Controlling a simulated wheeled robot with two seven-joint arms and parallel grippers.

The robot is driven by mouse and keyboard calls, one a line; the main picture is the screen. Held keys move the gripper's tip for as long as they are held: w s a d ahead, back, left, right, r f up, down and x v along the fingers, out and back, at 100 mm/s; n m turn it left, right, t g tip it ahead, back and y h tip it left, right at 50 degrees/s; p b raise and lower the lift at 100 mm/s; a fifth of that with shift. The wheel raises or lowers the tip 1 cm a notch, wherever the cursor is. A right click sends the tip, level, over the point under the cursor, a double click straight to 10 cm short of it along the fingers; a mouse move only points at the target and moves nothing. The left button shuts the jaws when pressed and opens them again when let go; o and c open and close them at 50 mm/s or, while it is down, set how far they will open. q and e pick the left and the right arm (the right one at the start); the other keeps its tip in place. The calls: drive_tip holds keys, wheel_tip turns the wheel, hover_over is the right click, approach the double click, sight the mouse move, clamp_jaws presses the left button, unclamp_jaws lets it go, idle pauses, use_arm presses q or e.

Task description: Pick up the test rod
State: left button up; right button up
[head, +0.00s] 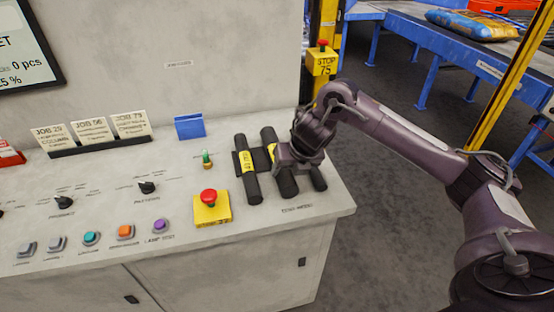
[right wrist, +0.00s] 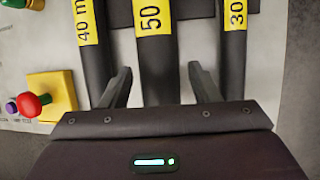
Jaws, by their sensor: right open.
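Three black test rods with yellow labels lie side by side on the console's right end. The left rod (head: 252,188) is marked 40 in the right wrist view (right wrist: 93,62). The middle rod (head: 288,187) is marked 50 there (right wrist: 154,55). The right rod (head: 319,183) is marked 30 there (right wrist: 235,50). My right gripper (head: 290,168) is over the middle rod and hides part of it. In the right wrist view its open fingers (right wrist: 160,72) stand on either side of the 50 rod, with gaps visible. My left gripper is out of view.
A red stop button on a yellow base (head: 211,207) and a green-topped switch (head: 207,160) stand left of the rods. A blue card holder (head: 189,126) is behind. The console (head: 320,212) ends just right of the rods. A yellow STOP post (head: 323,62) stands beyond.

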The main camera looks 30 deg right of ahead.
sight(286, 171)
drive_tip(key=x, duration=0.2)
drive_tip(key=shift+w+a+f, duration=0.15)
drive_tip(key=shift+w+f, duration=0.05)
drive_tip(key=shift+f, duration=0.15)
drive_tip(key=shift+w+f, duration=0.1)
drive_tip(key=shift+f, duration=0.2)
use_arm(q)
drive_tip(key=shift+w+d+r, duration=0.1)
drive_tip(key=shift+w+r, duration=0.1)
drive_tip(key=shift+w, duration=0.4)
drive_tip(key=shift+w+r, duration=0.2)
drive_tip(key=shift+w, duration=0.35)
use_arm(e)
drive_tip(key=c, duration=0.9)
drive_tip(key=shift+o, duration=0.2)
drive_tip(key=shift+r, duration=0.15)
